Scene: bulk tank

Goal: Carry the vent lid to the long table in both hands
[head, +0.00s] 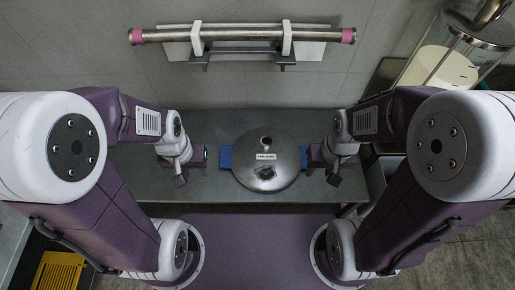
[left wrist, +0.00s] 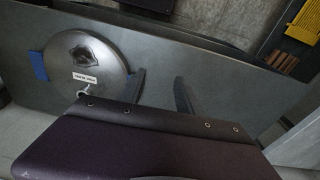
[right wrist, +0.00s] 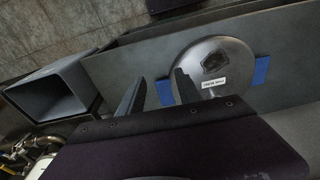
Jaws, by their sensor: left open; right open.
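The vent lid (head: 267,160) is a round, domed metal disc with a small white label, a dark opening and a blue grip on each side. It lies on a grey worktop (head: 225,125). My left gripper (head: 203,157) is open and empty, left of the lid and apart from the left blue grip (head: 225,157). My right gripper (head: 315,155) is open and close to the right blue grip (head: 304,157). In the right wrist view that near grip (right wrist: 165,92) shows between the fingers. The left wrist view shows the lid (left wrist: 88,62) left of the open fingers.
A metal pipe (head: 240,34) sits in white brackets on the back wall. A glass-sided cylinder (head: 455,55) stands at the back right. A grey open bin (right wrist: 55,90) is beside the worktop. A yellow slotted item (head: 58,270) is at lower left.

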